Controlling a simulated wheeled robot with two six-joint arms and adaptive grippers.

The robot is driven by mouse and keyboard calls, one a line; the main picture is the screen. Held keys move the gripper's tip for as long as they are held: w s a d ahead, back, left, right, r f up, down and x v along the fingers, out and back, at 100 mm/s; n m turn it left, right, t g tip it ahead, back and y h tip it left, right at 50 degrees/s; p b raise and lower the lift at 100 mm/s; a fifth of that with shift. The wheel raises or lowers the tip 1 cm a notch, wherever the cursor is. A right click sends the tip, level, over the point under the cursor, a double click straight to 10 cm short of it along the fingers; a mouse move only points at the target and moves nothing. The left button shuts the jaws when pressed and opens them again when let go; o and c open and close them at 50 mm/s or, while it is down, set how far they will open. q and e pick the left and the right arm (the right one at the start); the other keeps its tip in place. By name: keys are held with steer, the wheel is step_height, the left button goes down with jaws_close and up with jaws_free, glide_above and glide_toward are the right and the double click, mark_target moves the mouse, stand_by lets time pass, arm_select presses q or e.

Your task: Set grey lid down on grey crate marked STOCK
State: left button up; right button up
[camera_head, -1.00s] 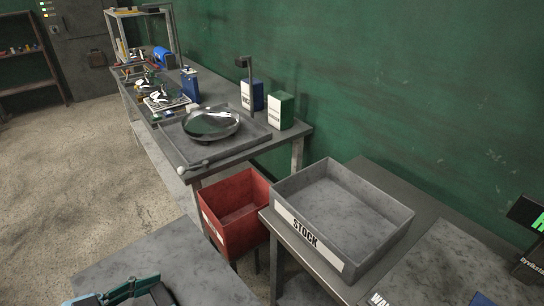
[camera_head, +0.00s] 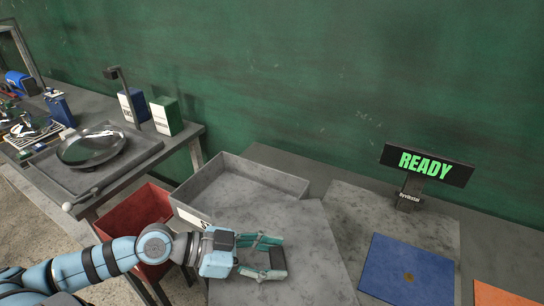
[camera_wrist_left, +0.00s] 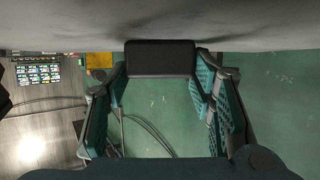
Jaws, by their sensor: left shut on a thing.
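The grey lid (camera_head: 307,232) is a flat, square grey panel in the head view, above the near part of the grey crate (camera_head: 281,181). It hides the crate's near right corner and most of its STOCK label; only the label's left end shows. My left gripper (camera_head: 273,257) is over the lid, shut on its dark handle (camera_wrist_left: 160,58). In the left wrist view the handle sits between the fingertips, against the lid's grey face. The lid looks offset toward me from the crate, whose far inside still shows. I cannot tell the gap. My right gripper is not in view.
A red crate (camera_head: 133,213) stands left of the grey crate. A READY sign (camera_head: 426,165) stands to the right, with a blue mat (camera_head: 408,268) and an orange mat (camera_head: 500,294) before it. A bench with a tray (camera_head: 48,172) and pan (camera_head: 92,147) is at left.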

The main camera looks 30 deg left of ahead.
mark_target(257, 211)
arm_select(q)
steer(key=w+a+n+t+y, duration=0.1)
steer(key=w+a, duration=0.2)
steer(key=w, duration=0.1)
steer(key=w+a+n+t+y, duration=0.1)
steer(key=w+a+n+y, duration=0.1)
steer(key=w+a, duration=0.1)
steer(key=w+a+n+t+y, duration=0.1)
steer(key=w+a+n+t, duration=0.1)
steer(key=w+a, duration=0.2)
steer(key=shift+w+a+r+p, duration=0.35)
steer(key=shift+a+r+p, duration=0.05)
steer(key=shift+a, duration=0.05)
steer(key=w+a+r+n+t+y, duration=0.25)
steer(key=w+a+n+y, duration=0.25)
steer(key=w+a+y, duration=0.45)
step_height(257, 211, down, 8)
steer(key=s+a+h+b, duration=0.1)
steer(key=a+h+b, duration=0.1)
steer(key=b, duration=0.6)
steer(key=shift+s+a+r+n+g, duration=0.2)
steer(key=shift+s+a+n+g, duration=0.1)
steer(key=shift+n+g, duration=0.15)
steer(key=o, duration=1.6)
steer(key=shift+h, duration=0.25)
steer(key=shift+o, duration=0.2)
step_height(257, 211, up, 10)
